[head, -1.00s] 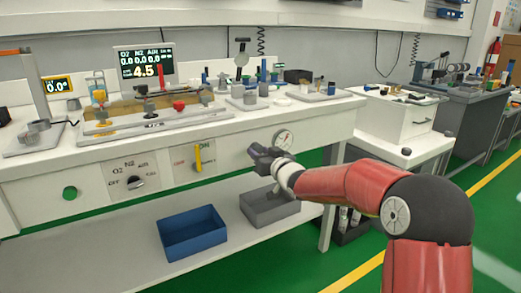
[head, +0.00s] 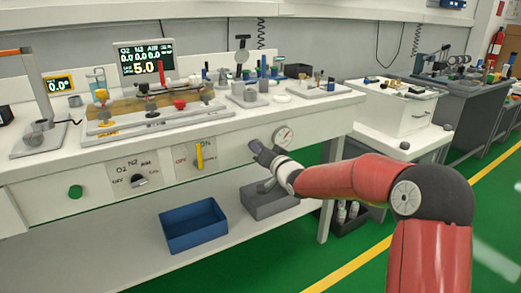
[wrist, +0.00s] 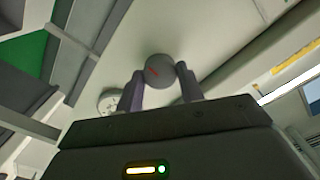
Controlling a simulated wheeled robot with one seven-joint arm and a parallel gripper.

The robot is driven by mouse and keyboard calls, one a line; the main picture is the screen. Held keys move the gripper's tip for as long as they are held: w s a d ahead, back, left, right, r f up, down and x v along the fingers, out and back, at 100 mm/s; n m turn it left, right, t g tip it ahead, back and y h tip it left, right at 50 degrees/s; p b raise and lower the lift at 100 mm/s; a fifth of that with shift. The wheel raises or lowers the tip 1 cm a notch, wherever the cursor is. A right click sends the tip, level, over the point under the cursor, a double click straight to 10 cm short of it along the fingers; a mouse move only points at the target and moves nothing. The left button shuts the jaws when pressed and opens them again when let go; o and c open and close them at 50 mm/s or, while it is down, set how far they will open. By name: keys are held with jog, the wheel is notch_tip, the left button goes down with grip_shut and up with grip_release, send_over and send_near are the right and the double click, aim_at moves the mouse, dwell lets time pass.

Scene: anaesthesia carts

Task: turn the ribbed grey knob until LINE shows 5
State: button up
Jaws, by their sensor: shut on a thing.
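The grey knob (wrist: 160,68), with a red mark on its face, sits between the two fingers of my gripper (wrist: 159,73) in the wrist view. The fingers are shut on its sides. In the head view my gripper (head: 256,147) is at the bench's front panel, just left of the round gauge (head: 283,136), and it hides the knob there. The dark display (head: 146,62) at the back of the bench shows a large yellow 5.0 under a row of smaller zero readings. The LINE label is too small to read.
A yellow lever (head: 199,155), a black selector (head: 140,181) and a green button (head: 75,191) are on the front panel to the left. The gauge (wrist: 110,101) is close beside my fingers.

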jog(key=o, duration=1)
jog(key=v, duration=0.7)
jog(key=shift+s+d+b, duration=0.25)
jog(key=shift+s+b, duration=0.05)
jog(key=shift+s, duration=0.05)
